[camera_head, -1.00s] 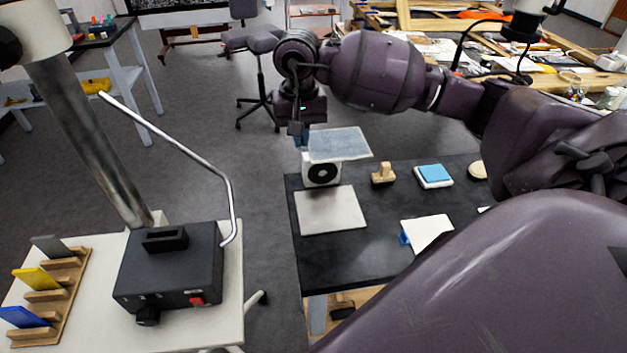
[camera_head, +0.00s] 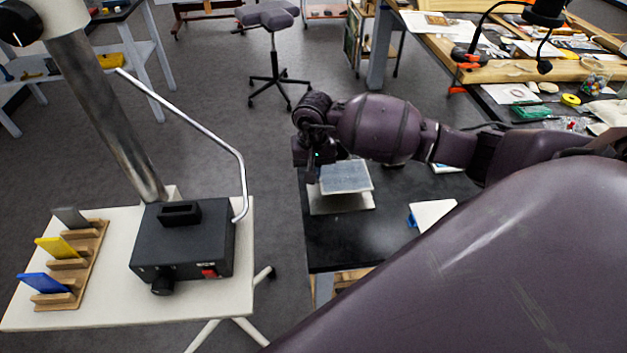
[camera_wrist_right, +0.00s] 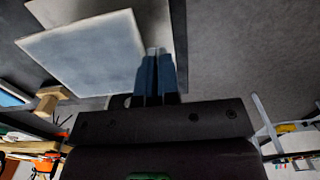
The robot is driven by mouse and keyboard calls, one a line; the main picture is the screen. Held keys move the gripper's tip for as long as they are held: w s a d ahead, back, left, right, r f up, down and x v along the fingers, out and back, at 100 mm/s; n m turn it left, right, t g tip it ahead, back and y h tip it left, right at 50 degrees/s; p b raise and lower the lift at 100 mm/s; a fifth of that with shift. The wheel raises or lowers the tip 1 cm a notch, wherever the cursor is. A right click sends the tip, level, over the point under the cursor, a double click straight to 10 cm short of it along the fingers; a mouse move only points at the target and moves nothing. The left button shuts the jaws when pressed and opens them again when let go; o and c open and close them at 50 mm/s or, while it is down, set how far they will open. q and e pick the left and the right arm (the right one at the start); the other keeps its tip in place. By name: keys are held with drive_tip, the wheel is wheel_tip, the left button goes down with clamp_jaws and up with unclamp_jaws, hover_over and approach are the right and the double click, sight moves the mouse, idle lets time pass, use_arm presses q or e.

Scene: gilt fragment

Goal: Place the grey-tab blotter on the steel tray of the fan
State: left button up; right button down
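The blotter is a pale blue-grey square sheet (camera_head: 346,177), held roughly level beside my right gripper (camera_head: 318,166). In the right wrist view, the sheet (camera_wrist_right: 85,55) lies at the left of my gripper (camera_wrist_right: 156,60). The two blue fingers are close together, with a small grey piece between their tips that looks like the tab. Below the sheet, a light flat square (camera_head: 341,205) on the black table appears to be the fan's tray; it also shows in the wrist view (camera_wrist_right: 75,9). The fan itself is hidden behind my right arm. My left gripper is out of view.
A white sheet (camera_head: 434,213) with a blue tab lies right on the black table (camera_head: 350,250). A white cart (camera_head: 110,295) at left carries a black box (camera_head: 183,245) with a steel column, and a wooden rack (camera_head: 88,265) holding grey, yellow and blue cards.

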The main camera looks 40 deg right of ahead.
wheel_tip(320, 180, down, 4)
drive_tip(key=shift+f, duration=0.1)
idle(0.4)
drive_tip(key=shift+f, duration=0.15)
drive_tip(key=c, duration=1.4)
unclamp_jaws()
drive_tip(key=shift+o, duration=0.2)
